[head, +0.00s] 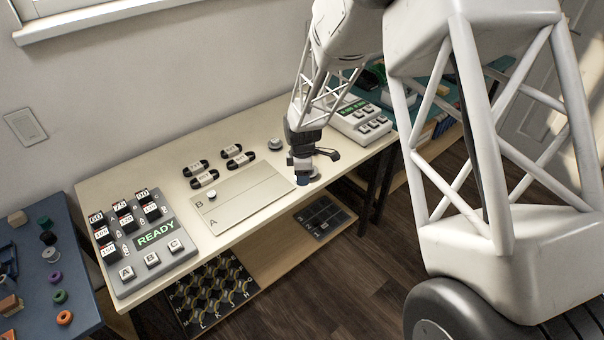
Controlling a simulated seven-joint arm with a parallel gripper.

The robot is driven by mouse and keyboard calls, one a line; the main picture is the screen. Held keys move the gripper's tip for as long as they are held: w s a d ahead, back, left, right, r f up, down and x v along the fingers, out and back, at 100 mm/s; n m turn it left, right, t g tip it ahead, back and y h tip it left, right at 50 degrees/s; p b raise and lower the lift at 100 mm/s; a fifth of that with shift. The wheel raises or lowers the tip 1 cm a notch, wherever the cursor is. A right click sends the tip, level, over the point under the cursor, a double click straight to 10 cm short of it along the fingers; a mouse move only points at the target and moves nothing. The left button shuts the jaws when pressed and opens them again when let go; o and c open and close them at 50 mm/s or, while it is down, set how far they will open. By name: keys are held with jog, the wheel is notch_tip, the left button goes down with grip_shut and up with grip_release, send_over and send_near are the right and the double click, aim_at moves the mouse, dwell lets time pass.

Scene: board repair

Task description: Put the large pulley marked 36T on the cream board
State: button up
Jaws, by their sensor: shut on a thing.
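The cream board (255,197) lies flat on the cream table, with rows marked A and B at its left end. A small silver round part (211,195) stands on its row B. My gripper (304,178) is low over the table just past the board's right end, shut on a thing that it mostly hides. A grey round piece (315,174) shows beside the fingertips and looks like a pulley. Another grey round pulley (275,144) stands behind the board, apart from my gripper. No 36T mark can be read on either.
Several black belts with white labels (231,151) lie behind the board. A grey button panel reading READY (156,234) stands at the left, and a white keyed device (361,124) at the right. A blue table (40,285) with coloured rings is at far left. The board's right part is bare.

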jog(key=a+r, duration=0.1)
jog(key=a, duration=0.6)
jog(key=a+r, duration=0.1)
jog(key=a, duration=0.3)
jog(key=shift+w+a+r, duration=0.15)
jog(key=shift+w+r, duration=0.15)
notch_tip(320, 180, up, 3)
send_over(231, 187)
jog(key=shift+r, duration=0.1)
jog(key=shift+f, duration=4.5)
jog(key=shift+f, duration=0.55)
jog(key=o, duration=1)
jog(key=shift+r, duration=0.15)
notch_tip(231, 187, up, 8)
jog(key=shift+f, duration=0.2)
